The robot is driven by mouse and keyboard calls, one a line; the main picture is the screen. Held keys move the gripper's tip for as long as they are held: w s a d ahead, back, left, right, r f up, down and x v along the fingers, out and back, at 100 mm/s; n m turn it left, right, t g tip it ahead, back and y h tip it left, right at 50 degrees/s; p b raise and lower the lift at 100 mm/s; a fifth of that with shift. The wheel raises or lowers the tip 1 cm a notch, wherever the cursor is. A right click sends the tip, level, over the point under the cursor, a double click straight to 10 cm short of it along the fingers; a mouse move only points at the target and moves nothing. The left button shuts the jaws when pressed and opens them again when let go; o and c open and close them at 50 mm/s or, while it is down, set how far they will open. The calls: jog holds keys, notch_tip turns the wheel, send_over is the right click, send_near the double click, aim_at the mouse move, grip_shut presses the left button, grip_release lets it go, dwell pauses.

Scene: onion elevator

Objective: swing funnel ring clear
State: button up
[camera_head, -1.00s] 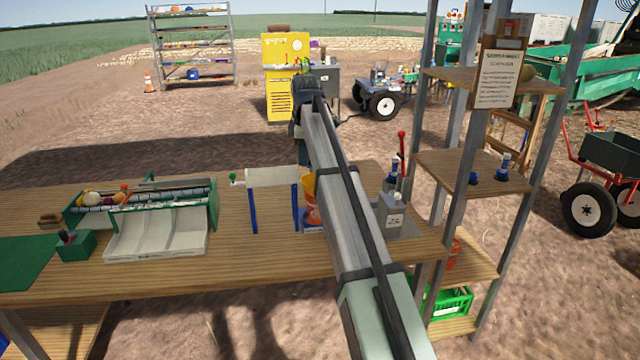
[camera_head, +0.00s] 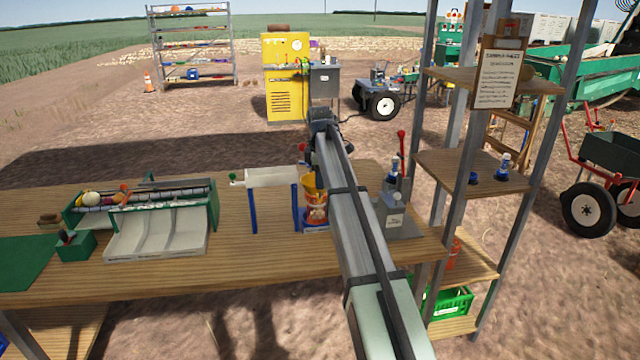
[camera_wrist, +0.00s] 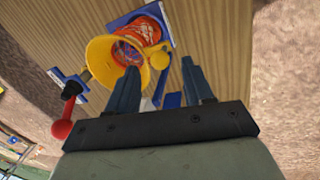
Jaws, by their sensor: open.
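The yellow funnel ring (camera_wrist: 98,68) sits over an orange patterned container (camera_wrist: 142,32) in the wrist view. In the camera_head view the yellow ring (camera_head: 312,186) and container (camera_head: 317,213) stand on the bench, partly beside my arm. I cannot tell how far the fingers are from the knob. My fingers are hidden in the camera_head view.
A red ball-ended lever (camera_wrist: 62,126) is left of the ring in the wrist view. The container is on a blue base (camera_wrist: 162,20). A white chute on blue legs (camera_head: 272,178) stands left of it. A grey box (camera_head: 393,212) stands to the right.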

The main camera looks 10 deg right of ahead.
jog(key=shift+w+f, duration=0.15)
jog(key=shift+f, duration=0.6)
jog(key=shift+w+f, duration=0.15)
jog(key=shift+f, duration=0.55)
jog(key=shift+c, duration=0.2)
grip_shut()
